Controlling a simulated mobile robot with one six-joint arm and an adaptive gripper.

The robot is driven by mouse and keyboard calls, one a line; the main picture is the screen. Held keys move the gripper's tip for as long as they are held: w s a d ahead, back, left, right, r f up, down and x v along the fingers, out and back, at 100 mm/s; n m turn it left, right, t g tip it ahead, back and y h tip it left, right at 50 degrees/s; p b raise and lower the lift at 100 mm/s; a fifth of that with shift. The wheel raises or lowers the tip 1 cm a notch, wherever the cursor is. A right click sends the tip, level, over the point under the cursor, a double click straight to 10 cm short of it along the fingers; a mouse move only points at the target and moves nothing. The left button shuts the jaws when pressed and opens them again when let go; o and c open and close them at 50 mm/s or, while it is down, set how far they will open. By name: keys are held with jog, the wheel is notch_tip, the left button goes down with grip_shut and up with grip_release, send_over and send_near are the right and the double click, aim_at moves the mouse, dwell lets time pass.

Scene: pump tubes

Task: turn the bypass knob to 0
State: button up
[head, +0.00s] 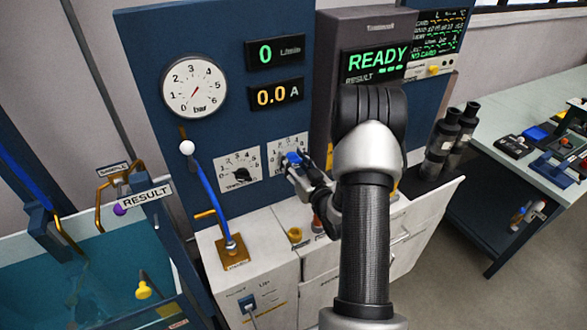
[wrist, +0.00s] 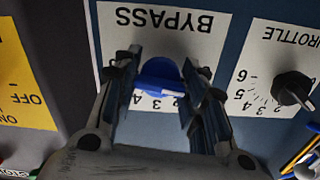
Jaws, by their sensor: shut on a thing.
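The bypass knob (wrist: 160,74) is blue and sits on the white plate marked BYPASS (wrist: 135,16), upside down in the wrist view. My gripper (wrist: 163,82) has one finger on each side of the knob and is shut on it. The fingers and the knob hide much of the dial scale, so the pointer's reading cannot be told. In the head view the blue knob (head: 291,158) shows at the tip of my gripper (head: 297,166), on the blue panel.
The throttle knob (head: 240,174) is black, on its own plate left of the bypass knob. A blue lever (head: 207,197) with a white ball stands farther left. The pressure gauge (head: 194,87) is above. The READY display (head: 376,62) is behind my arm. A cabinet top lies below.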

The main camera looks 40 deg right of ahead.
jog(key=shift+n+b, duration=0.7)
jog(key=shift+n, duration=0.1)
jog(key=o, duration=1.1)
jog(key=v, duration=1.2)
jog(key=shift+a, duration=0.1)
